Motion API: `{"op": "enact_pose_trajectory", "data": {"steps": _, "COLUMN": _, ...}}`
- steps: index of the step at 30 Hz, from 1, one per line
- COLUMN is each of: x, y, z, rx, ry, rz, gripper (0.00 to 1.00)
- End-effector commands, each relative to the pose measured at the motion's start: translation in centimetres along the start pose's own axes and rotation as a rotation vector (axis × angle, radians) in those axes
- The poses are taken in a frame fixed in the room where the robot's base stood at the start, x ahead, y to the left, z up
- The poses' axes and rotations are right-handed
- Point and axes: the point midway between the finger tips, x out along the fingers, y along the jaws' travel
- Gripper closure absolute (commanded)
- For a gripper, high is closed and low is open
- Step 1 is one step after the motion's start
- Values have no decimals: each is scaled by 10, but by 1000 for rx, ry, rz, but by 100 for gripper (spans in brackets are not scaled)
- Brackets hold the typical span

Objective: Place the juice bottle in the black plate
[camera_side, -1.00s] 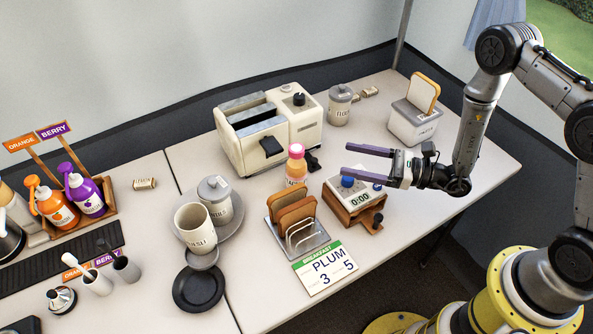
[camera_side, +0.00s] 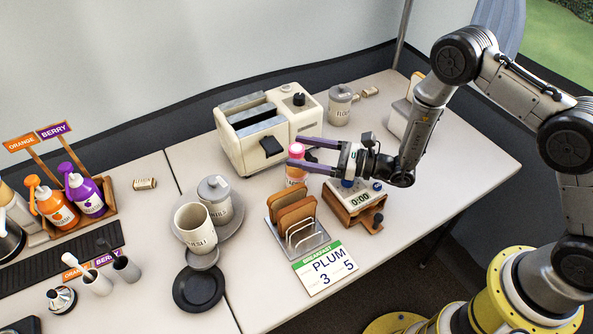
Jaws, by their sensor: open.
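The juice bottle (camera_side: 296,173) is small, with a pink cap and an orange-peach body. It stands upright on the table between the toaster and the toast rack. My gripper (camera_side: 292,155) is open, with its purple fingers pointing left at the height of the bottle's upper part. The fingertips show on either side of the cap in the picture; I cannot tell whether they touch it. The black plate (camera_side: 200,290) is round and lies near the table's front edge at the lower left, with nothing seen on it.
The cream toaster (camera_side: 245,140) stands behind the bottle. The toast rack (camera_side: 297,240), breakfast card (camera_side: 325,268) and timer box (camera_side: 352,205) stand in front and to the right.

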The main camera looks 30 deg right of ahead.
Motion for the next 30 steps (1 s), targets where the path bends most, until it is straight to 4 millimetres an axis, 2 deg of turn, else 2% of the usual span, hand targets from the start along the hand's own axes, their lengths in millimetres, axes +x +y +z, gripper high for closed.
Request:
{"op": "enact_pose_trajectory", "data": {"steps": 4, "x": 15, "y": 0, "z": 0, "rx": 0, "ry": -1, "rz": 0, "gripper": 20}}
{"op": "enact_pose_trajectory", "data": {"steps": 12, "x": 18, "y": 0, "z": 0, "rx": 0, "ry": 0, "rz": -1, "gripper": 20}}
{"op": "enact_pose_trajectory", "data": {"steps": 14, "x": 18, "y": 0, "z": 0, "rx": 0, "ry": 0, "rz": -1, "gripper": 29}}
{"op": "enact_pose_trajectory", "data": {"steps": 26, "x": 18, "y": 0, "z": 0, "rx": 0, "ry": 0, "rz": -1, "gripper": 100}}
{"op": "enact_pose_trajectory", "data": {"steps": 30, "x": 18, "y": 0, "z": 0, "rx": 0, "ry": 0, "rz": -1, "gripper": 100}}
